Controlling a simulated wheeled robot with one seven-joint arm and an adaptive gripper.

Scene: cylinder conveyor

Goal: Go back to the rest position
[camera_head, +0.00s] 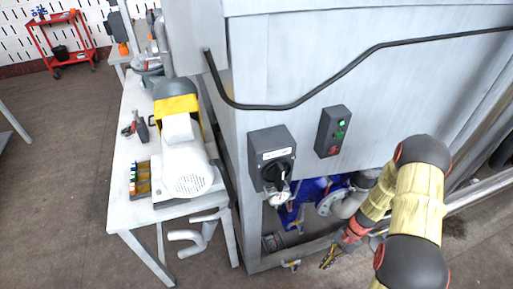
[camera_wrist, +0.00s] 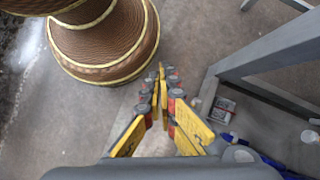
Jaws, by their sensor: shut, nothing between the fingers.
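My gripper (camera_wrist: 161,78) shows large in the wrist view, with its yellow and black fingers drawn together and nothing between them. It points down over bare grey-brown floor. In the head view my gripper (camera_head: 328,259) is small and low, beside the foot of the grey metal cabinet (camera_head: 300,60). My arm bends down to it at the right of that view, in tan sleeves with dark joints.
A control box with a rotary switch (camera_head: 272,157) and a push-button box (camera_head: 333,131) are on the cabinet front. Blue machinery (camera_head: 300,197) and pipes sit beneath, close to my arm. A white table (camera_head: 122,178) with a motor (camera_head: 187,165) stands left. A red cart (camera_head: 63,48) is farther back.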

